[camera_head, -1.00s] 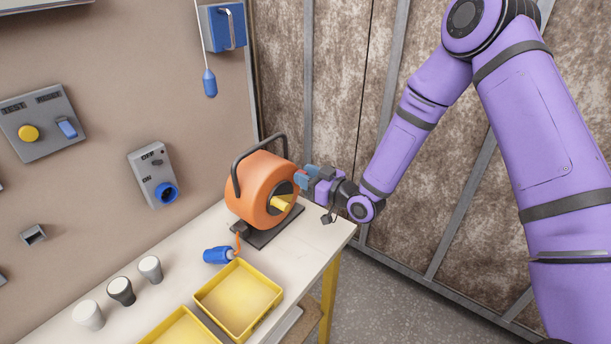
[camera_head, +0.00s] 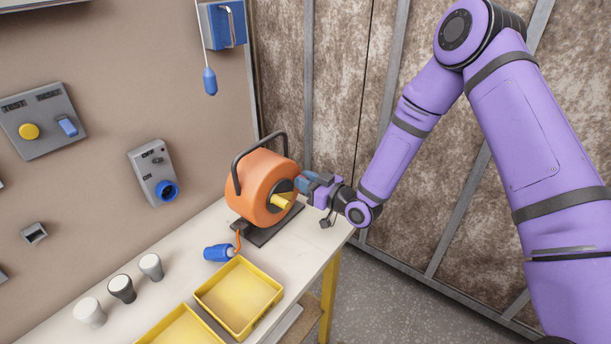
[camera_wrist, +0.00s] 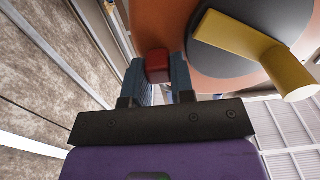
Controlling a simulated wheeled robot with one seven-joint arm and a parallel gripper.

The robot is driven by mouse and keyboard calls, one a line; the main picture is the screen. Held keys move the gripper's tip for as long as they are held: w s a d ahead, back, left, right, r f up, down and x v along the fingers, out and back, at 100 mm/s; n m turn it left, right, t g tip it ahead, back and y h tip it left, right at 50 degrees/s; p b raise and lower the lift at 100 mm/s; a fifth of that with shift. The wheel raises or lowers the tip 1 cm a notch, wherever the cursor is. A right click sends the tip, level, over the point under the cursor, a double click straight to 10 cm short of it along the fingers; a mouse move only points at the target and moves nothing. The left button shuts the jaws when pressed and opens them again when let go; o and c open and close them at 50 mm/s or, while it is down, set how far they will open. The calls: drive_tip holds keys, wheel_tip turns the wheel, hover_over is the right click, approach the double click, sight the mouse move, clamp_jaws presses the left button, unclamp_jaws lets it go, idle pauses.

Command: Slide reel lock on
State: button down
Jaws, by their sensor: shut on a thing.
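The orange cable reel (camera_head: 262,188) stands upright on its dark base on the bench, with a black carry handle and a yellow crank (camera_head: 281,202) on its dark hub. My gripper (camera_head: 304,182) is at the reel's right side, by the hub. In the wrist view my two blue fingers (camera_wrist: 160,78) are shut on a small red block (camera_wrist: 157,66), which looks like the reel lock. The block lies against or very close to the orange reel face (camera_wrist: 170,30), left of the grey hub (camera_wrist: 235,42) there. The head view hides the block behind my fingers.
A blue plug (camera_head: 218,253) on an orange cable lies at the reel's foot. Yellow trays (camera_head: 276,301) and several knob-like pieces (camera_head: 150,267) are in front. The OFF/ON switch panel (camera_head: 153,172) is on the wall. Bare bench (camera_head: 318,238) lies right of the reel.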

drive_tip(key=shift+s+f, duration=0.1)
drive_tip(key=shift+f, duration=0.2)
drive_tip(key=c, duration=1.2)
unclamp_jaws()
drive_tip(key=shift+c, duration=0.2)
drive_tip(key=shift+r, duration=0.15)
